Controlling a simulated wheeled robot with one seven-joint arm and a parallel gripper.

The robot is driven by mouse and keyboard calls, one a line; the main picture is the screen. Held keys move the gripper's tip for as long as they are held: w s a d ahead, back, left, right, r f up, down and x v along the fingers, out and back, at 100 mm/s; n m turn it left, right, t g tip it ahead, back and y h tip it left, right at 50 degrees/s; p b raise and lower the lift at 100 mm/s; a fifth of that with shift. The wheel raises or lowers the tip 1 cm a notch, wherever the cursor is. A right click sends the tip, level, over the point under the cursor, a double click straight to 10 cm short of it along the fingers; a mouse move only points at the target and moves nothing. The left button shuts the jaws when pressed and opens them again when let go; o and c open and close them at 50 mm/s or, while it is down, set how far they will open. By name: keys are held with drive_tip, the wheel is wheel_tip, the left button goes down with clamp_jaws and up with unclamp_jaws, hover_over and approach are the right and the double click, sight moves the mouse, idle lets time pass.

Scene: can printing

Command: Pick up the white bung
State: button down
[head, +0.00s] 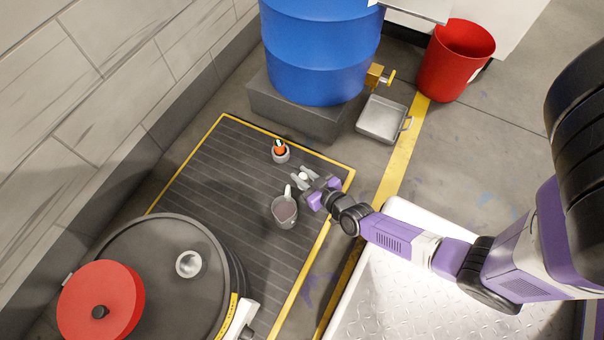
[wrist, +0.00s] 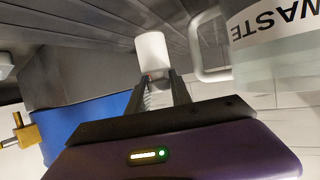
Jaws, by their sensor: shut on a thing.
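The white bung (wrist: 152,52) is a short white cylinder between my gripper's fingertips in the wrist view. My gripper (wrist: 158,88) is shut on its narrower end. In the head view my gripper (head: 303,181) is over the slatted mat, just to the right of the jug's top, and the bung (head: 304,176) shows as a small pale spot between the fingers. I cannot tell its exact height above the mat.
A jug (head: 284,212) stands close beside my gripper; its WASTE label (wrist: 275,22) shows in the wrist view. A small orange-topped pot (head: 280,154) is behind. A blue drum (head: 320,55), metal tray (head: 381,119), red bucket (head: 452,65) and dark drum (head: 150,245) surround the mat (head: 215,175).

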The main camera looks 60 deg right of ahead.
sight(302, 175)
wheel_tip(302, 175, up, 17)
drive_tip(key=p, duration=0.9)
drive_tip(key=shift+p, duration=0.35)
